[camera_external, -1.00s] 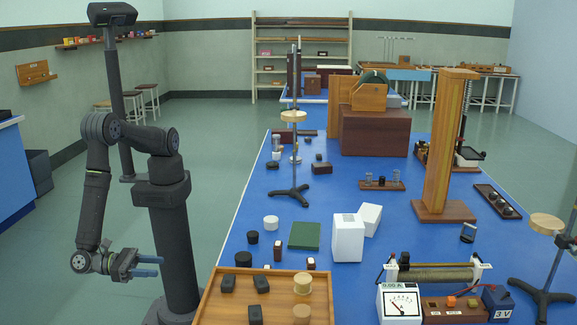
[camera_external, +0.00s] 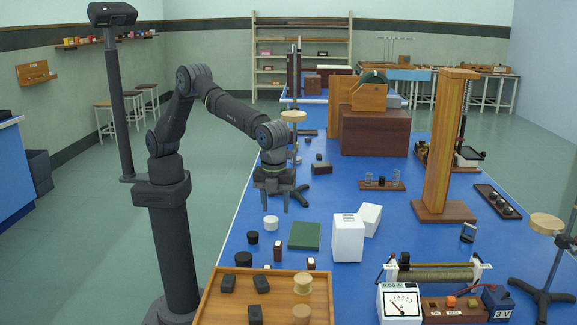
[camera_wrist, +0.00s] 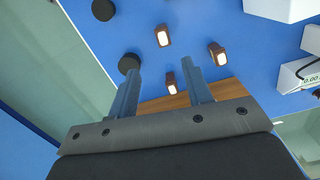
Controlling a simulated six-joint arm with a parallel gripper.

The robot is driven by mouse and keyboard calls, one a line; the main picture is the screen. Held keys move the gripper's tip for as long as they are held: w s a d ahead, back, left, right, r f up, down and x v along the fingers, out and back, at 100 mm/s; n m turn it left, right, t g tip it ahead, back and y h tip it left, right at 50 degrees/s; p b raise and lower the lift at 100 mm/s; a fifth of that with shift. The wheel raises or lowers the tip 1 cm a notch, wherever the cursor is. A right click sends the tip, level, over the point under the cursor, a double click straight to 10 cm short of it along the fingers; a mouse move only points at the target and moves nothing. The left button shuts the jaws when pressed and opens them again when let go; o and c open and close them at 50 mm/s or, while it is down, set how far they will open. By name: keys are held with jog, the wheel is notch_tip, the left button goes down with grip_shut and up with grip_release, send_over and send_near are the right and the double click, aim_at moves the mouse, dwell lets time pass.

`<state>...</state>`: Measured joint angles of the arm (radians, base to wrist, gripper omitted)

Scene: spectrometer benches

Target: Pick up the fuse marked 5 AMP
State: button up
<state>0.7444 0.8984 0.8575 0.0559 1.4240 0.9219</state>
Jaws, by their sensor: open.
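Three small brown blocks with white faces, likely fuses, stand on the blue bench. In the external view one is upright (camera_external: 277,251), one is low by the tray (camera_external: 267,267), and one is to the right (camera_external: 311,264). The wrist view shows them as an upper one (camera_wrist: 163,36), a right one (camera_wrist: 217,54) and a lower one (camera_wrist: 171,81). No 5 AMP marking is readable on any. My gripper (camera_external: 275,203) hangs pointing down above the bench, behind the blocks. Its blue fingers (camera_wrist: 160,68) are apart and empty.
A wooden tray (camera_external: 215,290) with dark blocks and wooden cylinders is at the front. Black discs (camera_external: 243,259) (camera_external: 252,238), a white cylinder (camera_external: 270,223), a green pad (camera_external: 305,236) and a white box (camera_external: 348,238) are nearby. A stand (camera_external: 295,117) rises behind my gripper.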

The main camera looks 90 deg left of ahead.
jog(key=w+r, duration=0.1)
send_near(278, 243)
jog(key=shift+h, duration=0.4)
jog(key=f, duration=0.4)
jog(key=w+a+f, duration=0.1)
jog(key=f, duration=0.1)
jog(key=shift+f, duration=0.3)
jog(key=shift+s+d+f, duration=0.1)
jog(key=shift+s+f, duration=0.15)
jog(key=shift+f, duration=1.1)
jog(key=shift+s+f, duration=0.2)
jog(key=shift+f, duration=1.15)
jog(key=shift+c, duration=0.3)
grip_shut()
